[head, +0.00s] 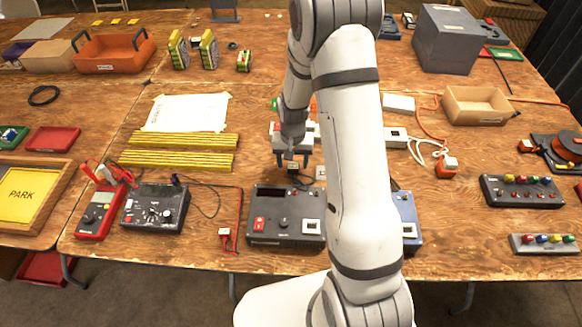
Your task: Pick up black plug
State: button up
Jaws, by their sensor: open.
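My gripper (293,158) is open and points down over the middle of the wooden table, behind a dark control box. A small black piece (293,168), which looks like the black plug, shows right below the fingertips. It is too small to tell whether the fingers are around it or just above it. My arm hides part of the table to the right of it.
The dark control box (286,217) with a red switch and white socket stands in front. A blue box (405,216) is partly behind my arm. Yellow striped bars (178,150) and a black meter (156,208) lie left. A cardboard tray (476,105) stands right.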

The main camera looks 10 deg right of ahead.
notch_tip(320, 180, down, 2)
jog(key=shift+d, duration=0.1)
jog(key=c, duration=1.1)
